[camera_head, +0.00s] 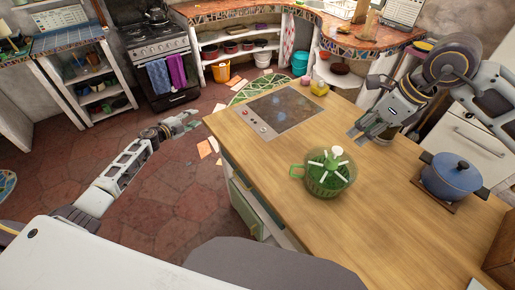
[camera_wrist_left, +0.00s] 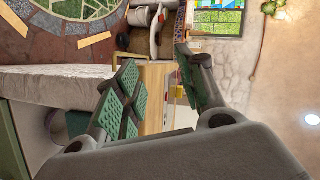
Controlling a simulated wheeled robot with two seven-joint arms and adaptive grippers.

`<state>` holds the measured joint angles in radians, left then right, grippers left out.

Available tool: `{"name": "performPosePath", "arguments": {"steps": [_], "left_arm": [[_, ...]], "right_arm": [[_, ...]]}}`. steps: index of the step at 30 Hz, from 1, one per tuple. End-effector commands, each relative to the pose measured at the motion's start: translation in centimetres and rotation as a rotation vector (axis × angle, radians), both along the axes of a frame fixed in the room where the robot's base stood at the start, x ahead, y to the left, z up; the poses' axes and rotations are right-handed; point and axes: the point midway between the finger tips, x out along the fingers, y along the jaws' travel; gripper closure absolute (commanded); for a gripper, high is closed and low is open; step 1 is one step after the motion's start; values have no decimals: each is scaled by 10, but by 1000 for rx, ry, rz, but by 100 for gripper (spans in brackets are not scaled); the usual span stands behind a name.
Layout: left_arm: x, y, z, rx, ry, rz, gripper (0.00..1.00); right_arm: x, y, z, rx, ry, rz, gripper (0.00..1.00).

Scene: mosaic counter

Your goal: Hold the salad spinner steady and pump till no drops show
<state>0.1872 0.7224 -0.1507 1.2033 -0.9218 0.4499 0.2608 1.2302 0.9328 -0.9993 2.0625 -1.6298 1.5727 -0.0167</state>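The green salad spinner (camera_head: 327,178) stands upright on the wooden counter (camera_head: 400,205). Its lid is clear, with white spokes and a white knob (camera_head: 337,151) on top, and green leaves show inside. Drops are too small to make out. My left gripper (camera_head: 190,118) is off the counter's left side, over the floor, apart from the spinner. In the left wrist view its padded fingers (camera_wrist_left: 163,92) are spread with nothing between them. My right gripper (camera_head: 357,136) is above the counter, behind and right of the spinner, not touching it; its fingers look apart and empty.
A blue lidded pot (camera_head: 453,178) sits on a trivet at the counter's right. A dark cooktop (camera_head: 285,109) is set in the far left part, with a yellow item (camera_head: 319,87) behind it. The counter around the spinner is clear. A stove (camera_head: 157,50) stands far back.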

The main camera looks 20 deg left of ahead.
Motion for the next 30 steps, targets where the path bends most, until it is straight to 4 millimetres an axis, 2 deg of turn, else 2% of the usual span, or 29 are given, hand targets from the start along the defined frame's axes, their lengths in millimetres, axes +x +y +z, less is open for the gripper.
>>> {"name": "performPosePath", "arguments": {"steps": [1, 4, 17, 30], "left_arm": [[5, -8, 19, 10, -15, -38, 61], [8, -33, 41, -16, -9, -120, 61], [-9, -145, 62, -277, 169, -371, 61], [-53, -242, 76, -470, 459, -586, 61]], "right_arm": [[0, 0, 0, 0, 0, 0, 64], [0, 0, 0, 0, 0, 0, 64], [0, 0, 0, 0, 0, 0, 64], [0, 0, 0, 0, 0, 0, 64]]}}
